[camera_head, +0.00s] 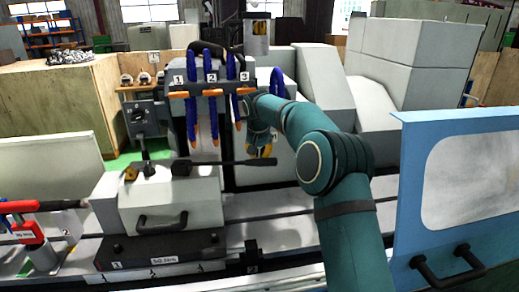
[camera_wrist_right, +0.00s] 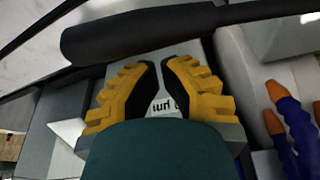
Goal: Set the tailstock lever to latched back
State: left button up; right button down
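The tailstock (camera_head: 165,200) is a light grey block with a black front handle, at left centre in the head view. A long black lever (camera_head: 235,162) runs nearly level from a pivot on its top out to the right. Its thick black grip (camera_wrist_right: 140,35) crosses the top of the right wrist view. My right gripper (camera_head: 261,147), with yellow fingers, is at the lever's right end. In the wrist view its fingertips (camera_wrist_right: 160,62) show a narrow gap and the grip lies beyond them, not between them. I cannot tell whether they touch. My left gripper is not in view.
Blue hoses with orange tips (camera_head: 212,95) hang close left of my right gripper. A short upright lever (camera_head: 146,152) stands on the tailstock's left. A blue door (camera_head: 455,170) is at right. Red-handled tooling (camera_head: 30,225) is at far left.

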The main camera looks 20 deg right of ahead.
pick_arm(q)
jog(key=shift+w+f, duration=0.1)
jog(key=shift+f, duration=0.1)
pick_arm(e)
jog(key=shift+s+a+f, duration=0.1)
jog(key=shift+s+a, duration=0.15)
jog(key=shift+s, duration=0.15)
jog(key=shift+s, duration=0.1)
